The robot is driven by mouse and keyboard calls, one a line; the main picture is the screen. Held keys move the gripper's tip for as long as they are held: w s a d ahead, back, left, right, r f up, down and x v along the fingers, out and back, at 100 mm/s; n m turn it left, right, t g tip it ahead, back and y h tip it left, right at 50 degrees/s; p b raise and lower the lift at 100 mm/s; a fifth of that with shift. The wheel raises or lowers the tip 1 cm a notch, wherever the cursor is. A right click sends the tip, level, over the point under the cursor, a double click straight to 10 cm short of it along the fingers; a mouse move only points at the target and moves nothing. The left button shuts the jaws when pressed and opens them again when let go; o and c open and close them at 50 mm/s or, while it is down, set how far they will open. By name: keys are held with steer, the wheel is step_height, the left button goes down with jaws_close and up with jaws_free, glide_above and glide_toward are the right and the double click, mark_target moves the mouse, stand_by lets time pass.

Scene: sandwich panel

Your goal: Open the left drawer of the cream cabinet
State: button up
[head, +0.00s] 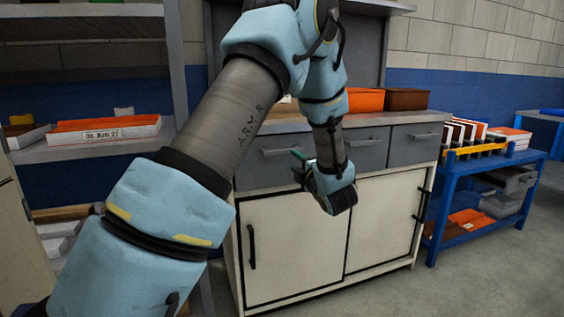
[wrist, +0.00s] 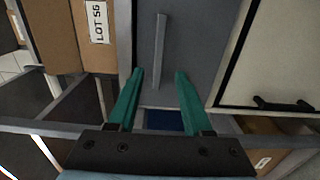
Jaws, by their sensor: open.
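The cream cabinet (head: 300,245) stands ahead, with grey drawers above cream doors. Its left drawer (head: 252,172) looks shut, and its bar handle (head: 282,152) shows just left of my gripper. My gripper (head: 300,158) is open in front of the drawer row, partly hidden by my wrist. In the wrist view, its two teal fingers (wrist: 158,73) point at the grey drawer front (wrist: 205,40). The handle (wrist: 160,45) lies ahead, its lower end in line with the gap between the fingertips. It is not gripped, and depth is hard to tell.
A cream door with a black handle (head: 251,247) is below the left drawer. Orange and brown bins (head: 366,100) sit on the cabinet top. A shelf rack (head: 90,150) with boxes stands left, and a blue cart (head: 440,220) right. The floor in front is clear.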

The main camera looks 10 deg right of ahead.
mark_target(284, 152)
steer(key=w, duration=0.3)
steer(key=w+a, duration=0.1)
steer(key=w, duration=0.3)
steer(key=w+p, duration=0.1)
steer(key=w, duration=0.2)
steer(key=shift+w+a+r, duration=0.1)
steer(key=shift+w+a, duration=0.1)
steer(key=shift+w, duration=0.1)
steer(key=shift+c, duration=0.2)
jaws_close()
stand_by(0.8)
